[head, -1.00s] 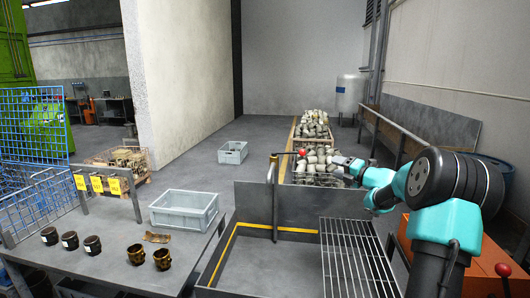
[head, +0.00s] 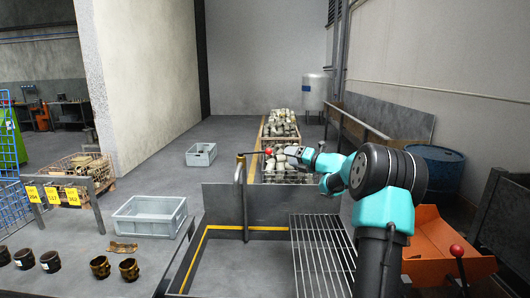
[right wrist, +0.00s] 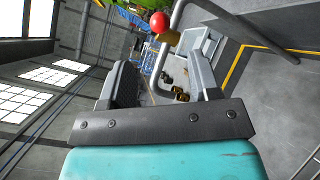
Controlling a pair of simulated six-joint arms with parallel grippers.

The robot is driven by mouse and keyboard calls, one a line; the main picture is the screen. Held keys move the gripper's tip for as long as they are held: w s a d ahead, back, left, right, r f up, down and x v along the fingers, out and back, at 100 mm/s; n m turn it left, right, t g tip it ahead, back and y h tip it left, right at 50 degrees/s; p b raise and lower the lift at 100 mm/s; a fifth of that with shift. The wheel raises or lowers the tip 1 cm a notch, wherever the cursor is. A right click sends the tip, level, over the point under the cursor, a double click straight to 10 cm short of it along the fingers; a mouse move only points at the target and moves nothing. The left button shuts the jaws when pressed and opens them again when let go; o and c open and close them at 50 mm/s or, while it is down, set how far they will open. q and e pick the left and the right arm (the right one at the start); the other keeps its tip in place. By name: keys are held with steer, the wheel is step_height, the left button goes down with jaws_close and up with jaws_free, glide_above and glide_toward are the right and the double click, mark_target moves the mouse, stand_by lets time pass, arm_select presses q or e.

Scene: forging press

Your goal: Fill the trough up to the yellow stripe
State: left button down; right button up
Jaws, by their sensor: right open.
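The trough (head: 232,272) is a grey metal basin at the front centre, with a yellow stripe (head: 195,250) along its inner walls. Its visible floor looks grey and bare; I see no clear water surface. A metal standpipe (head: 240,190) rises at its back wall, with a lever ending in a red knob (head: 268,151). My right gripper (head: 292,154) is open, just right of the knob and apparently not touching it. In the right wrist view the red knob (right wrist: 158,22) shows beyond the open fingers (right wrist: 160,80). My left gripper is out of view.
A wire grate (head: 320,255) lies over the trough's right side. A grey crate (head: 148,218) and several dark rings (head: 100,266) are on the bench at left. An orange bin (head: 440,245) with a red-knobbed lever stands at right. Crates of metal parts (head: 280,125) stand behind.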

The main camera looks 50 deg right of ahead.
mark_target(270, 152)
steer(key=w, duration=0.4)
steer(key=w+a, duration=0.1)
steer(key=w, duration=0.7)
steer(key=shift+w+a, duration=0.35)
jaws_close()
